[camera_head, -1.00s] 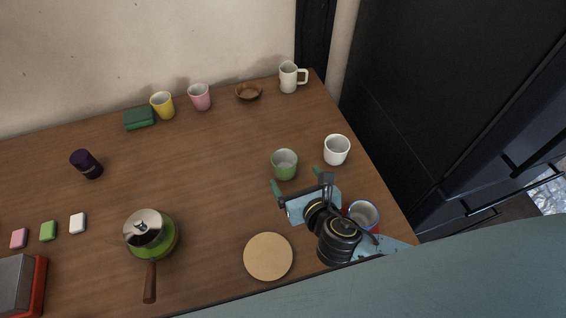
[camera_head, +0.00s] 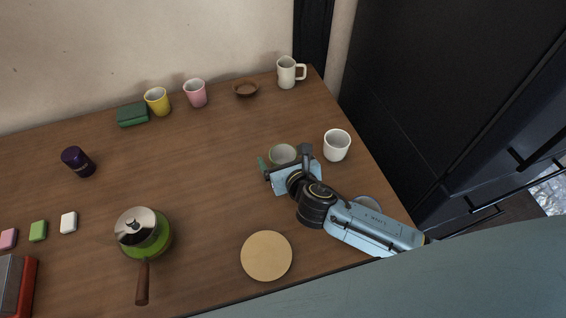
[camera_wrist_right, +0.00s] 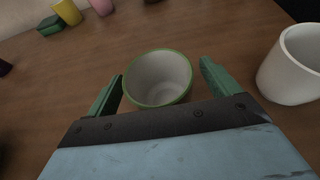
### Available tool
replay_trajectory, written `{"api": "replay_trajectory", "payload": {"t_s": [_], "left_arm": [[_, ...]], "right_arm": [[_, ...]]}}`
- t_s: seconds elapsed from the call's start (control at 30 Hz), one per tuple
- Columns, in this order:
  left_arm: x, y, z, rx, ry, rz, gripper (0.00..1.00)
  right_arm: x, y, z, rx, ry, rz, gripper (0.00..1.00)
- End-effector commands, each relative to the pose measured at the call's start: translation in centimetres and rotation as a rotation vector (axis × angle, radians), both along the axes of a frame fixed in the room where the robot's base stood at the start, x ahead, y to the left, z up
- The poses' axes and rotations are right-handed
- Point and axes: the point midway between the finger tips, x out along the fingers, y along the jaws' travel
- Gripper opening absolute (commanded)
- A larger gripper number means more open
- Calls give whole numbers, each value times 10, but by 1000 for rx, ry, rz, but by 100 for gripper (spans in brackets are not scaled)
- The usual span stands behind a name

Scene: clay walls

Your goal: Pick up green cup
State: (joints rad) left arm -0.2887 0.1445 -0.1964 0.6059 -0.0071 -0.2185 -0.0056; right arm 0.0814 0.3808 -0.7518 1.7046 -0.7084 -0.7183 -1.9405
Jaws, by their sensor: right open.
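The green cup (camera_head: 283,153) stands upright on the wooden table, right of the middle in the head view, its lower part hidden by my right gripper. In the right wrist view the green cup (camera_wrist_right: 158,78) shows its green rim and pale inside. My right gripper (camera_head: 285,159) is open at the cup. In the right wrist view its green fingers (camera_wrist_right: 160,85) stand one on each side of the cup, with a visible gap at the right; contact on the left is hard to tell. My left gripper is not in view.
A white cup (camera_head: 336,145) stands close to the right of the green cup. Another cup (camera_head: 368,203) is mostly hidden by my right arm. A round wooden board (camera_head: 266,256) lies in front, a green pot (camera_head: 152,240) to the left. The table middle is clear.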

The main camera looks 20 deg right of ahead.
Motion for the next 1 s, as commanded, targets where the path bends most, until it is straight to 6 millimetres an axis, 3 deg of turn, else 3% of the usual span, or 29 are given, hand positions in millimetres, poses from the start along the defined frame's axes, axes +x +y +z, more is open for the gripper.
{"api": "replay_trajectory", "payload": {"t_s": [0.03, 0.4, 0.67, 0.87, 1.0], "left_arm": [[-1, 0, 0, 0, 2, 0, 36], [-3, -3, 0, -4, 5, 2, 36], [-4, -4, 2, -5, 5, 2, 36], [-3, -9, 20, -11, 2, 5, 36], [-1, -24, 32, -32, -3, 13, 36]], "right_arm": [[0, 0, 0, 0, 0, 0, 84], [0, 0, 1, 0, -1, 0, 38], [0, 0, 5, 0, -2, 0, 38], [1, 0, 41, -1, -6, 1, 38], [0, 0, 70, 0, -5, 1, 38]]}}
